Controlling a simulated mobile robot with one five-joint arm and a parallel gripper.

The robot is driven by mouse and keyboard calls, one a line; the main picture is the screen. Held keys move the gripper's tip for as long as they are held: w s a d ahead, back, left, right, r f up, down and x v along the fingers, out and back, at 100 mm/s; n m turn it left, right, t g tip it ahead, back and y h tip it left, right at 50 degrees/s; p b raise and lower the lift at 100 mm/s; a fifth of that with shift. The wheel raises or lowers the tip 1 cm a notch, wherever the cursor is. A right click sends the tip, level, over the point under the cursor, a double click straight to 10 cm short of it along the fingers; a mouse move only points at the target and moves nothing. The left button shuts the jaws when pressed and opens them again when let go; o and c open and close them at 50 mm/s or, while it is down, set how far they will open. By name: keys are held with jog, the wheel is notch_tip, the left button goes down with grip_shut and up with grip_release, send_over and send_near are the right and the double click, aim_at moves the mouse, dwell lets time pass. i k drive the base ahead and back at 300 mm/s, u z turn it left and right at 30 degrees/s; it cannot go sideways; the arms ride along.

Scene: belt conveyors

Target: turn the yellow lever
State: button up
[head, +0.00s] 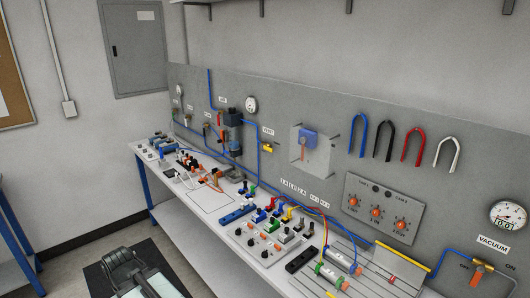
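A small yellow lever (268,148) is on the grey back panel, just below a white label that seems to read VENT. It lies roughly level and is small in the head view, so its exact turn is hard to tell. A blue tube runs down the panel just to its left. My gripper is not clearly visible. A dark grey part at the bottom left may be mine.
A long workbench (213,199) runs along the panel, crowded with coloured connectors and wires. A gauge (251,104) is above left of the lever, and a plate with a blue block (308,140) is to its right. Open floor is at lower left.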

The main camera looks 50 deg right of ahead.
aim_at(263, 147)
jog(key=u, duration=0.25)
jog(key=i, duration=1)
jog(key=z, duration=0.05)
